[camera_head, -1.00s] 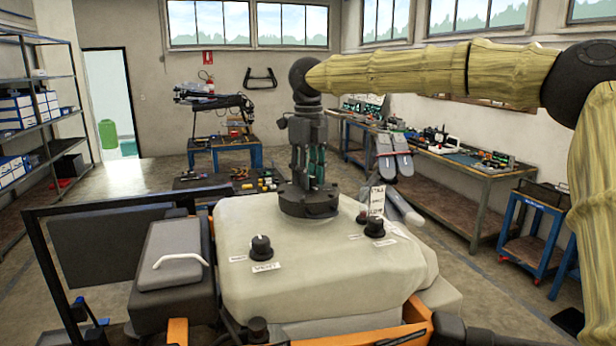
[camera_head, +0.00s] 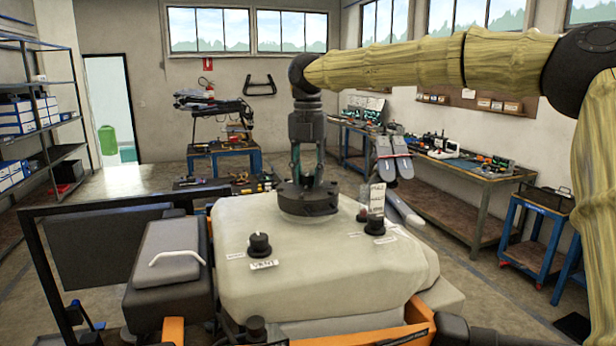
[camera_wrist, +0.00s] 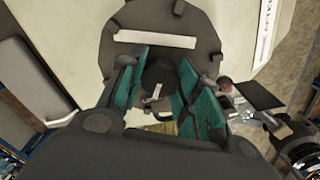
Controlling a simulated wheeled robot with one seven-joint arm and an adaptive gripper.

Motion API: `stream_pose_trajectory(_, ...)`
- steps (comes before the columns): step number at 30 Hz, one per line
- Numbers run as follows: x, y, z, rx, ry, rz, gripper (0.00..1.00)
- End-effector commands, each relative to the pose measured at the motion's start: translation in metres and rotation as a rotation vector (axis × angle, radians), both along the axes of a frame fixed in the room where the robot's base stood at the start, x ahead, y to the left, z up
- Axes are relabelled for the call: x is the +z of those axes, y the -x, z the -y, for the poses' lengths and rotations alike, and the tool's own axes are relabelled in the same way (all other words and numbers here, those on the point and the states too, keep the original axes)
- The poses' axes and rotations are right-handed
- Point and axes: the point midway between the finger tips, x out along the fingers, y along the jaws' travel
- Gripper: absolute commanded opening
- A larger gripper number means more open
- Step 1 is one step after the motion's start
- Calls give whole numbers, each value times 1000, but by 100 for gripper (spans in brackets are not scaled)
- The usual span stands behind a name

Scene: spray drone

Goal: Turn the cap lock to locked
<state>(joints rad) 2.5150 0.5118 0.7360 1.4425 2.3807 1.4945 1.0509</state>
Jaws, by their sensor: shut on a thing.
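The cap lock is a dark round cap (camera_head: 308,204) on top of the pale tank (camera_head: 330,270). My gripper (camera_head: 308,180) points straight down over it, with its fingers at the cap's middle. In the wrist view my gripper (camera_wrist: 160,97) has its green-padded fingers on both sides of a dark raised knob (camera_wrist: 157,75) with a pale pointer mark. It is shut on this knob. The wide cap around it bears a white label strip (camera_wrist: 155,39), whose writing I cannot read. The fingers hide the knob's sides.
A knob with a VENT label (camera_head: 259,244) stands at the tank's front left, and another black knob (camera_head: 375,225) at the right beside an upright tag (camera_head: 377,197). A grey box with a white handle (camera_head: 172,260) lies left of the tank. Workbenches stand behind.

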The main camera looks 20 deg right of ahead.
Motion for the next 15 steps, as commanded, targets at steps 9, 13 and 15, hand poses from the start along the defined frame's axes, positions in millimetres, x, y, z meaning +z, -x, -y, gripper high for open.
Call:
stream_pose_trajectory(9, 0, 0, 0, -177, 0, 0, 10)
stream_pose_trajectory(13, 0, 0, 1, -215, 1, 1, 10)
stream_pose_trajectory(15, 0, 0, 1, -228, 1, 1, 10)
